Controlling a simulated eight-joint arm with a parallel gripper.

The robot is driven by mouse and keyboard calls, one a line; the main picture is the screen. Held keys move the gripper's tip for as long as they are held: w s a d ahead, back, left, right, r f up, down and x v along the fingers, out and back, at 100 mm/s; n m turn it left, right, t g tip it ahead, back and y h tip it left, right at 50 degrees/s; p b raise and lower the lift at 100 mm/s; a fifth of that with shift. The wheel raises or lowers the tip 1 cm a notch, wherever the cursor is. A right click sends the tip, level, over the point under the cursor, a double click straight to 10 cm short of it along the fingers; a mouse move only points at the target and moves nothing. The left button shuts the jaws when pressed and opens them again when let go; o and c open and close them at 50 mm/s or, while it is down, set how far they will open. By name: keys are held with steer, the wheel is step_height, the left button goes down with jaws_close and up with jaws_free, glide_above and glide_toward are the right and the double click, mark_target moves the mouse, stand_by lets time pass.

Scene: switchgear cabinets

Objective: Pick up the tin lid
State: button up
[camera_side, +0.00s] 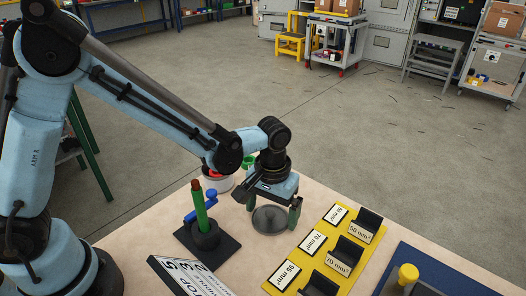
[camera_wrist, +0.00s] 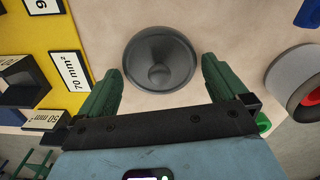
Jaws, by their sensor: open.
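The tin lid (camera_side: 270,219) is a round dark grey disc lying flat on the light wooden table. In the wrist view the lid (camera_wrist: 160,58) shows a small knob at its middle. My gripper (camera_side: 272,218) is above the lid, pointing down, with its green fingers apart and nothing between them. In the wrist view the fingertips of my gripper (camera_wrist: 160,72) stand left and right of the lid's near part. I see a gap on each side, so the fingers do not appear to touch it. The exact height above the lid is hard to tell.
A yellow board (camera_side: 330,250) with labelled black holders is right of the lid. A green rod on a black stand (camera_side: 207,240) is to the left. A grey tin with red inside (camera_wrist: 300,85) stands behind. A blue mat (camera_side: 450,278) is at the right.

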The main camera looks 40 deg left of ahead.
steer(key=shift+c, duration=0.5)
steer(key=c, duration=0.6)
steer(key=shift+c, duration=0.2)
